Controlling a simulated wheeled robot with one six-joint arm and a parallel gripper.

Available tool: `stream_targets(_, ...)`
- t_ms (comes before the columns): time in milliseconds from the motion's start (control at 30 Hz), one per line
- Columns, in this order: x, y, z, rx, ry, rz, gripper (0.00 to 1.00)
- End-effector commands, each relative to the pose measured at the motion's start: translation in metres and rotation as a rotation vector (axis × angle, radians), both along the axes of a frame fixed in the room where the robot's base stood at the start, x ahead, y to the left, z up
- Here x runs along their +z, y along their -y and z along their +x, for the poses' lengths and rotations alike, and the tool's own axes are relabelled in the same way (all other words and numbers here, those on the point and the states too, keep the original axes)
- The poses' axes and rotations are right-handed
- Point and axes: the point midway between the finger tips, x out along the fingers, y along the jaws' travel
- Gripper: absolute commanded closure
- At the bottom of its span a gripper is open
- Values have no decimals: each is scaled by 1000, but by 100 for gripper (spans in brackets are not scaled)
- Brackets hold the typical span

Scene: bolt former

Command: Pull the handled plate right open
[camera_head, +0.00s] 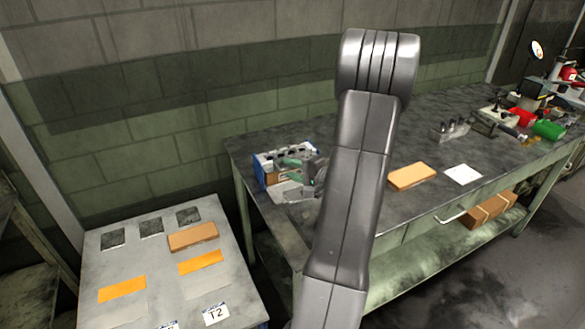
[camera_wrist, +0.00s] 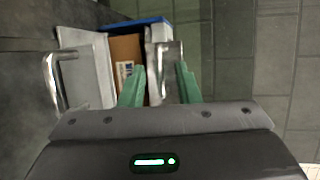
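A small box with a blue rim (camera_wrist: 148,21) stands on the bench; it also shows in the head view (camera_head: 259,172). A grey plate (camera_wrist: 90,65) with a bow handle (camera_wrist: 55,82) lies swung out at the box's left in the wrist view. A second metal plate with a handle (camera_wrist: 166,62), on the right, stands nearly edge-on to the wrist camera. My gripper (camera_wrist: 161,72) has its green fingers apart, one on each side of this right handle. I cannot tell whether they touch it. The gripper partly hides the lower part of the plate.
A brown carton (camera_wrist: 125,58) sits inside the box. On the bench (camera_head: 345,140) lie an orange-brown block (camera_head: 412,176) and a white sheet (camera_head: 463,174). A grey side table (camera_head: 110,255) with orange pieces stands at the left. A block wall rises behind the bench.

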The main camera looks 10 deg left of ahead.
Motion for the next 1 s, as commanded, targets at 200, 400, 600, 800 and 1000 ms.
stream_targets(200,-1,-3,2,1,0,0,70)
stream_targets(400,-1,-3,2,1,0,0,86)
stream_targets(600,-1,-3,1,1,0,0,100)
stream_targets(800,-3,3,-5,-2,0,0,100)
stream_targets(1000,-3,19,-29,-3,2,0,100)
